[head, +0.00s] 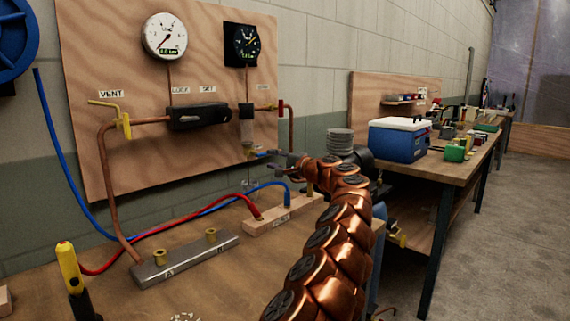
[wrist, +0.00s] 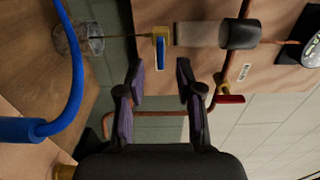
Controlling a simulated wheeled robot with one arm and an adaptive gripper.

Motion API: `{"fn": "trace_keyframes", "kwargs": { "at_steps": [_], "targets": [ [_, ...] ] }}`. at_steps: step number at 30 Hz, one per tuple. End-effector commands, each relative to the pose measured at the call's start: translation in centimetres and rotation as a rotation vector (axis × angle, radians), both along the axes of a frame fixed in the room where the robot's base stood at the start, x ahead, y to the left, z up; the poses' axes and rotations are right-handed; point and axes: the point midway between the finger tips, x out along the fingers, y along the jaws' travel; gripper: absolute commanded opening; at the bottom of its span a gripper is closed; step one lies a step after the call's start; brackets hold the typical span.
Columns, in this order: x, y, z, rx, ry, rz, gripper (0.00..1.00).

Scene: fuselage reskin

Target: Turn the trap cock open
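The trap cock (wrist: 160,34) is a small brass body with a blue lever (wrist: 160,54), under a translucent trap bowl (wrist: 200,34) with a dark head. In the head view, the blue lever (head: 264,153) sticks out sideways, below the bowl (head: 247,132) on the plywood panel. My gripper (wrist: 157,68) is open and empty, its two dark fingers on either side of the lever's line. The lever lies just beyond the fingertips; I cannot tell whether they touch. In the head view, my gripper (head: 281,163) is just right of and slightly below the cock.
A red-handled valve (wrist: 230,98) and copper pipe lie close to my right finger in the wrist view. A clear jar (wrist: 78,39) stands below the cock. Blue hose (wrist: 70,75) runs at the left. Gauges (head: 164,37), a yellow vent valve (head: 125,125) and a metal manifold (head: 185,259) are farther left.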

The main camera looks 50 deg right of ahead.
Motion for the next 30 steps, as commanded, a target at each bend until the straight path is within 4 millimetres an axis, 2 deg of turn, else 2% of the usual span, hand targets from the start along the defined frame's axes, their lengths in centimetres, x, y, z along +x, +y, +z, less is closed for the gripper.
{"fn": "trace_keyframes", "kwargs": {
  "at_steps": [15,30],
  "targets": [
    [-3.7,0.1,0.1,0.001,-0.003,0.002,0.35],
    [-4.7,0.2,0.0,-0.001,-0.001,0.003,0.35]
  ]
}}
